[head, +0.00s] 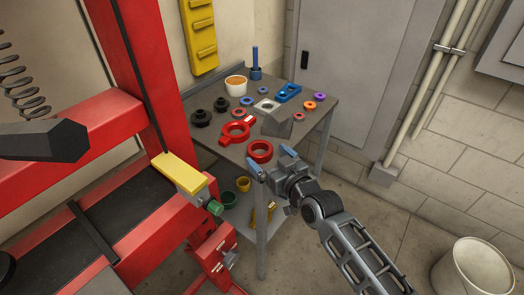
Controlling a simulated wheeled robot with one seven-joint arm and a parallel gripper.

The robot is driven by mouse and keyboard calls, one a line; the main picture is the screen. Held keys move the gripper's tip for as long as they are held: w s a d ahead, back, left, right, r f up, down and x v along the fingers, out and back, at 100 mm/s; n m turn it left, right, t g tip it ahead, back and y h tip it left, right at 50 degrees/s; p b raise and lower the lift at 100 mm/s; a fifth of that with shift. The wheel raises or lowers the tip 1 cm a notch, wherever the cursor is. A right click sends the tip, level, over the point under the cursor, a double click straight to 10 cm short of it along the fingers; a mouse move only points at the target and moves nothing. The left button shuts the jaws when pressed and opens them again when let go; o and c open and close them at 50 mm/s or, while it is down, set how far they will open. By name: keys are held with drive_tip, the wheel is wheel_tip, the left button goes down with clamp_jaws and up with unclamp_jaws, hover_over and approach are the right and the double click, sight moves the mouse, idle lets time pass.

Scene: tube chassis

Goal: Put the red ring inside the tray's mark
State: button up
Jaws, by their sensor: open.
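A thick red ring (260,150) lies flat near the front edge of the grey work table (225,150). A second red, ring-shaped piece with a tab (235,132) lies behind it to the left. My gripper (271,161) is open, its two pale blue fingertips apart, just in front of the table's front edge. In the picture it is just below and right of the thick red ring. I see nothing between the fingers. I cannot tell whether the fingertips are above the tabletop. I cannot make out a tray or its mark for certain.
Two black knobs (202,117), a cup with orange contents (236,85), a blue block (288,93), a grey plate (266,106) and several small rings crowd the tabletop. A red frame (150,70) stands close at left. A white bucket (473,268) stands at lower right.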

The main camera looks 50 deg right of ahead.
drive_tip(key=v, duration=0.6)
drive_tip(key=shift+s+b, duration=0.3)
drive_tip(key=shift+s, duration=0.1)
drive_tip(key=s+a+n+y, duration=0.2)
drive_tip(key=s+a+y, duration=0.1)
drive_tip(key=s+a, duration=0.85)
drive_tip(key=s+a+r+n+y, duration=0.1)
drive_tip(key=s+a+r, duration=0.2)
drive_tip(key=s, duration=0.3)
drive_tip(key=s+a+r+n+y, duration=0.1)
drive_tip(key=s+a+r, duration=0.3)
drive_tip(key=s+r, duration=0.2)
drive_tip(key=shift+s+r+y, duration=0.2)
drive_tip(key=shift+s+y, duration=0.2)
drive_tip(key=shift+s, duration=0.45)
drive_tip(key=shift+a, duration=0.1)
